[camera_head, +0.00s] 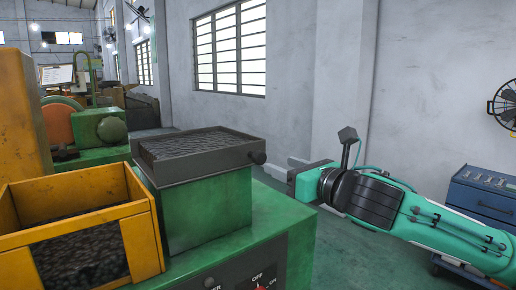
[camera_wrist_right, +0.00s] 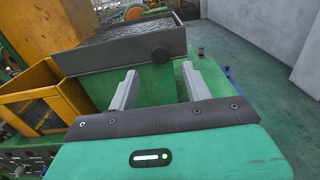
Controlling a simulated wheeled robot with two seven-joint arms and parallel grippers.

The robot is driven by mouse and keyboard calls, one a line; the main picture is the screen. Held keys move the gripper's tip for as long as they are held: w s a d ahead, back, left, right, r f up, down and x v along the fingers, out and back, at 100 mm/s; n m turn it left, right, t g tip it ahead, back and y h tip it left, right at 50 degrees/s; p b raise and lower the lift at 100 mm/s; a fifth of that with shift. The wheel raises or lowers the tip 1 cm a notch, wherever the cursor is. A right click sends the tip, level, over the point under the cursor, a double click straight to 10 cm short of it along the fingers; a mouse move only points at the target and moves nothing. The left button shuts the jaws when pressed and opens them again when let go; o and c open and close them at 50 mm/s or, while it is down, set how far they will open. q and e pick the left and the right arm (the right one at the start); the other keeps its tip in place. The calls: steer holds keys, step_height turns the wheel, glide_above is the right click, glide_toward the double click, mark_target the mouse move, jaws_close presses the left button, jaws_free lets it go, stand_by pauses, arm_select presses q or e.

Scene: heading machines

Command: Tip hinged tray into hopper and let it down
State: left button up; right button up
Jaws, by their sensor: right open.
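The hinged tray (camera_head: 198,152) is a dark grey shallow box holding small dark pieces. It lies about level on top of a green machine block. A dark round knob (camera_head: 259,158) sticks out at its right end; the knob also shows in the right wrist view (camera_wrist_right: 160,56). The yellow hopper (camera_head: 82,204) stands left of the tray, open at the top with dark pieces inside. My right gripper (camera_head: 290,172) is to the right of the knob, apart from it. In the right wrist view its fingers (camera_wrist_right: 158,88) are spread and empty, below the knob. My left gripper is not seen.
The green machine (camera_head: 230,255) has a panel with a red switch (camera_head: 264,284) at the front. A blue cabinet (camera_head: 484,195) stands at the far right. A grey wall with windows is behind. Green floor (camera_wrist_right: 262,100) is clear right of the machine.

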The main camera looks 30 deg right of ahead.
mark_target(262, 156)
steer(key=w+p, duration=0.3)
steer(key=shift+r, duration=0.25)
steer(key=w+p, duration=0.1)
steer(key=w, duration=0.2)
steer(key=w+p, duration=0.1)
steer(key=w, duration=0.1)
steer(key=shift+a+f+p, duration=0.15)
steer(key=shift+a+p, duration=0.15)
steer(key=shift+w+a+f, duration=0.1)
steer(key=shift+w+f, duration=0.05)
steer(key=shift+w, duration=0.7)
steer(key=shift+c, duration=0.2)
jaws_close()
